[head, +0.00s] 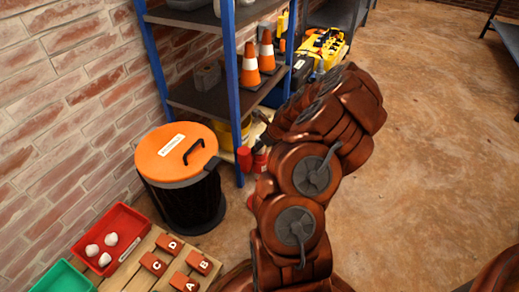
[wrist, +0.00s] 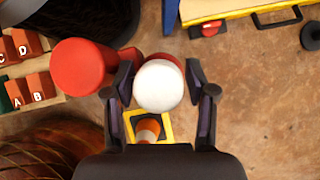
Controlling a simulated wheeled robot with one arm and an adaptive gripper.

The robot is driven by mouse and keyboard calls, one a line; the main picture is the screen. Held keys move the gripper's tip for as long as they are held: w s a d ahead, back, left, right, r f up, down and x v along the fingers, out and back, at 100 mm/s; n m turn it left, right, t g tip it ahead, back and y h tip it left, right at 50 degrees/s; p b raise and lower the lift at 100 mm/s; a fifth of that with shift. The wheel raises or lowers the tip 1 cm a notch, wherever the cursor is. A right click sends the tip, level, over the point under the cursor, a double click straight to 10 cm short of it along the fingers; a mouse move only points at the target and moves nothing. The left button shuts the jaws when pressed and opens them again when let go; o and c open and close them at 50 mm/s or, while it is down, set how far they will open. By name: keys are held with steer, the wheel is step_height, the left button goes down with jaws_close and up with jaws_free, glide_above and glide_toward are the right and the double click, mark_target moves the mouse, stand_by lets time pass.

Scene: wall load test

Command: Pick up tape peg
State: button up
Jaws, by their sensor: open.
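No thing is plainly marked as the tape peg. In the wrist view a round white-topped thing (wrist: 158,86), with red showing at its far edge, lies between the fingers of my open gripper (wrist: 160,95). I cannot tell whether the fingers touch it. A larger red cylinder (wrist: 80,67) stands just left of the left finger. In the head view a red cylinder (head: 245,159) stands on the floor by the shelf's blue post. My arm hides most of the gripper there.
A yellow-framed cone picture or cone (wrist: 148,128) shows below the white top. In the head view stand an orange-lidded bin (head: 177,152), a blue-posted shelf (head: 196,99) with traffic cones (head: 266,53), a red tray (head: 97,253) and lettered blocks (head: 154,264). Open floor (head: 430,130) lies right.

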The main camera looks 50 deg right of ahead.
steer(key=c, duration=1)
steer(key=shift+r, duration=0.1)
steer(key=shift+r+p, duration=0.3)
steer(key=r+p, duration=0.2)
steer(key=r, duration=0.1)
steer(key=shift+s+r, duration=0.1)
steer(key=shift+s, duration=0.25)
steer(key=s+a+r+p, duration=0.1)
steer(key=s+p, duration=0.2)
steer(key=s, duration=1.2)
steer(key=shift+s+p, duration=0.15)
steer(key=shift+p, duration=0.15)
